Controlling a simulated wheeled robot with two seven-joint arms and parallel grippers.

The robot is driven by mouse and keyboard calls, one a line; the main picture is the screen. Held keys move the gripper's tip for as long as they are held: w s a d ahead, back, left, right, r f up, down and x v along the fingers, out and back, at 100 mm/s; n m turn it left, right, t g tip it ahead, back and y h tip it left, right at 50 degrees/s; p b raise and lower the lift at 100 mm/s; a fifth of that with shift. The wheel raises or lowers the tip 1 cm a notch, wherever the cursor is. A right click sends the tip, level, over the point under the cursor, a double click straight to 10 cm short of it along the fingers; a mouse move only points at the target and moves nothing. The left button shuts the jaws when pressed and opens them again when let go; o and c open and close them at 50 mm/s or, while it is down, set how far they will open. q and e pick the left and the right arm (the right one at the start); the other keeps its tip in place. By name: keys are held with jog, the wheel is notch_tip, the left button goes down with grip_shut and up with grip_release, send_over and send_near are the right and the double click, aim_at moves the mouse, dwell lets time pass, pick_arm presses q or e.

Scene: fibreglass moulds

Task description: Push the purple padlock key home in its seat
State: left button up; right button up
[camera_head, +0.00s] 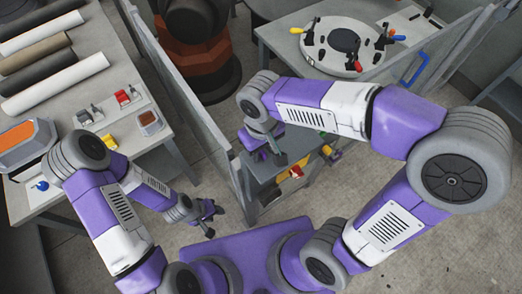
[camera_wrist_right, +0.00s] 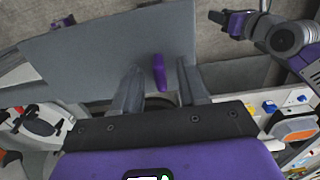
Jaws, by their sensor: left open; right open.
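The purple padlock key (camera_wrist_right: 159,72) shows in the right wrist view as a small purple upright piece against a grey panel (camera_wrist_right: 80,52). It lies between the two fingers of my right gripper (camera_wrist_right: 160,82); I cannot tell whether either finger touches it, and its seat is not clearly visible. In the head view my right gripper (camera_head: 279,157) is open over a grey cabinet near the middle, and the key cannot be made out there. My left gripper (camera_head: 211,218) is open and empty, low over the floor left of the cabinet.
Red (camera_head: 296,172) and yellow (camera_head: 333,153) pieces are on the cabinet's side near my right gripper. A grey partition (camera_head: 185,95) stands between the cabinet and the left table with rolls. A round white mould (camera_head: 342,48) lies on the back table.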

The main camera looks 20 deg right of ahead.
jog(key=shift+f, duration=0.3)
grip_shut()
jog(key=shift+r, duration=0.1)
notch_tip(320, 180, up, 10)
jog(key=shift+f+p, duration=0.1)
jog(key=shift+p, duration=0.55)
